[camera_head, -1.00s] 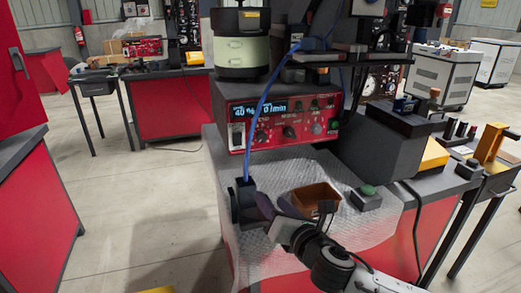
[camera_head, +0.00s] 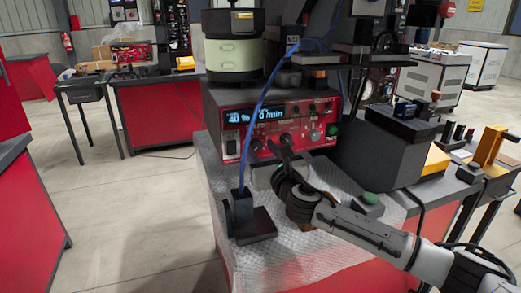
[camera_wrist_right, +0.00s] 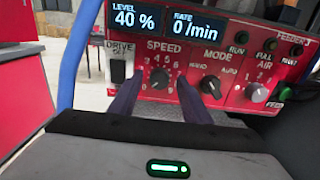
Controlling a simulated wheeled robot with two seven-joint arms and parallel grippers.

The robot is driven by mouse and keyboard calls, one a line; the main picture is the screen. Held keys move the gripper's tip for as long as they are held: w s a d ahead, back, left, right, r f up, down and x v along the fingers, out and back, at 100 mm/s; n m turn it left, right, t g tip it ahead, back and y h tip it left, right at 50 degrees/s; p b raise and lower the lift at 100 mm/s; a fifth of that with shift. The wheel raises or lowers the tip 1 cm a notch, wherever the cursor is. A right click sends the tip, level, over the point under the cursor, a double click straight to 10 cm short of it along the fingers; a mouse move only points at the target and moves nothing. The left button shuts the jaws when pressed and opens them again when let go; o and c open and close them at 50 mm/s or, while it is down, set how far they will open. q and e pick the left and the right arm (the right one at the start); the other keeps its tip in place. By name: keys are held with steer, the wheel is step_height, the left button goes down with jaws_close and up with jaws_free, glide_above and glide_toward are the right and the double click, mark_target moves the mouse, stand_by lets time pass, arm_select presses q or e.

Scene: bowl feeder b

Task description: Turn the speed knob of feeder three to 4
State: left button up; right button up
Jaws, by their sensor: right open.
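The red feeder control box (camera_head: 270,108) stands on the bench under the pale green bowl unit; the right wrist view shows "FEEDER 3" at its top right. Its dark speed knob (camera_wrist_right: 160,79) sits within a ring of numbers under the label SPEED. The pointer's exact setting is too small to tell. The display (camera_wrist_right: 137,17) reads level 40 % and rate 0/min. My right gripper (camera_wrist_right: 158,94) is open, its fingers on either side of the speed knob in the right wrist view; contact cannot be told. In the head view my right gripper (camera_head: 288,158) is before the panel. My left gripper is not in view.
The mode knob (camera_wrist_right: 211,87) is close to the right finger, and the air knob (camera_wrist_right: 256,93) is further right. A blue cable (camera_head: 258,115) hangs down the left of the box to a black block (camera_head: 243,208). A green button (camera_head: 370,198) is on the bench at right.

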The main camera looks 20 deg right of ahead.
steer(key=shift+w, duration=0.35)
steer(key=shift+c, duration=0.6)
steer(key=c, duration=0.9)
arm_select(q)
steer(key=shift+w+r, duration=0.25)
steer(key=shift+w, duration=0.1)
